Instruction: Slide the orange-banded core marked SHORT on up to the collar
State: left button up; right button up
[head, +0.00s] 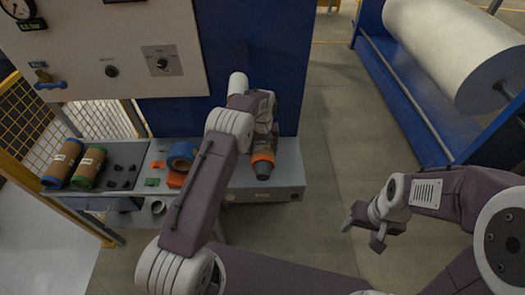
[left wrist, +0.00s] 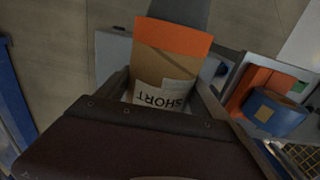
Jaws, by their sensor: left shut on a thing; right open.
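The orange-banded core (left wrist: 173,62) is brown, with a white label reading SHORT, upside down in the left wrist view. Its orange band also shows in the head view (head: 263,157). My left gripper (head: 261,128) is shut on this core, a finger on each side. A dark grey shaft (left wrist: 180,11) shows past the orange end, in line with the core; its tip shows in the head view (head: 263,171). How far the core overlaps it I cannot tell. The collar is not seen. My right gripper (head: 376,226) is open and empty, over the floor at right.
A blue-banded core (head: 63,163) and a green-banded core (head: 90,165) lie on the bench at left. A blue machine wall stands behind. A large white roll (head: 455,45) is at back right. Floor between is clear.

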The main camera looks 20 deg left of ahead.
pick_arm(q)
jog(key=shift+w, duration=0.1)
jog(key=shift+w, duration=0.2)
jog(key=shift+w+a+b, duration=0.1)
jog(key=shift+w+b, duration=0.2)
jog(key=o, duration=1.8)
notch_tip(320, 180, up, 8)
jog(key=p, duration=0.5)
jog(key=shift+f, duration=0.1)
jog(key=shift+d+r+p, duration=0.2)
jog(key=shift+r+p, duration=0.05)
jog(key=shift+p, duration=0.1)
jog(key=shift+a+f, duration=0.1)
jog(key=shift+a, duration=0.1)
